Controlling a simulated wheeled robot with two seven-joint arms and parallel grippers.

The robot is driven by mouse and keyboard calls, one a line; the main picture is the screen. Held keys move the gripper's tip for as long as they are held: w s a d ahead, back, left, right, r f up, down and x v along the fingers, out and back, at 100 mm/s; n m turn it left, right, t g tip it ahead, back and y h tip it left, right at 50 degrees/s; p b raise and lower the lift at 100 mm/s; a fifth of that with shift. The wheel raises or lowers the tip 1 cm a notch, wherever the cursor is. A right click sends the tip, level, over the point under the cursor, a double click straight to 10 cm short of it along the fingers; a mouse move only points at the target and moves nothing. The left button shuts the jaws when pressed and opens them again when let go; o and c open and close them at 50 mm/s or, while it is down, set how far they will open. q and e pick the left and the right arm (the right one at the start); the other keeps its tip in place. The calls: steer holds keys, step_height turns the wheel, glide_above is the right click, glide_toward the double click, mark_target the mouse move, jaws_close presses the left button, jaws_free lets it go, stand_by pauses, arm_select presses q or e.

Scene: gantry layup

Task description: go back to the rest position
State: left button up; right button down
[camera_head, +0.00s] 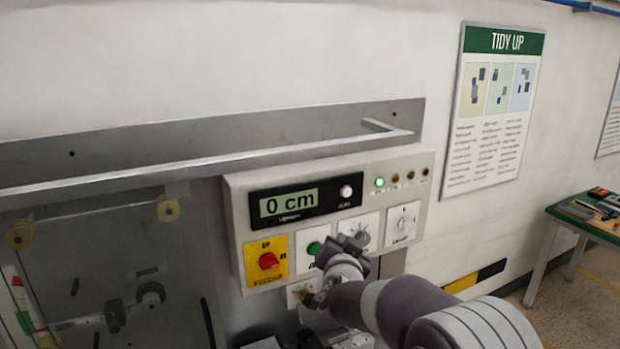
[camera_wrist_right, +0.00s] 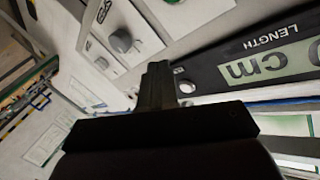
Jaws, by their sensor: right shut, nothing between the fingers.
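My right arm comes in from the lower right of the head view. My right gripper (camera_head: 347,246) is in front of the lower middle of the control panel (camera_head: 236,222), close to the green button (camera_head: 314,248) and a white dial plate. I cannot tell whether it touches the panel. In the right wrist view the fingers (camera_wrist_right: 157,82) are together with nothing between them, and the panel fills much of the background. My left gripper is not in view.
The panel has a display (camera_head: 288,203) reading 0 cm, a red knob (camera_head: 268,261) on yellow, and a lit green lamp (camera_head: 379,182). A metal rail (camera_head: 200,164) juts out above it. A green-edged table (camera_head: 562,217) with tools stands at the right.

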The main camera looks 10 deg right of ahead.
steer(key=s+a+f+n+g+y+b, duration=0.1)
steer(key=s+f+n+g+y, duration=0.15)
steer(key=s+f, duration=0.35)
steer(key=s+a+f+n+g+y, duration=0.2)
steer(key=s+f+n+g, duration=0.15)
steer(key=f, duration=0.45)
steer(key=s+d+f+g+b, duration=0.1)
steer(key=s+d+f+g, duration=0.1)
steer(key=s, duration=0.6)
steer(key=s+d+f+n+g+h+b, duration=0.1)
steer(key=s+d+f+g, duration=0.2)
steer(key=s, duration=0.4)
steer(key=s+d+f+n+g+b, duration=0.1)
steer(key=s+d+f+g, duration=0.2)
steer(key=s+f, duration=0.2)
steer(key=s, duration=0.3)
steer(key=shift+s+g+h+b, duration=0.3)
steer(key=shift+g+h+b, duration=0.05)
steer(key=shift+g+b, duration=0.05)
steer(key=shift+f, duration=0.1)
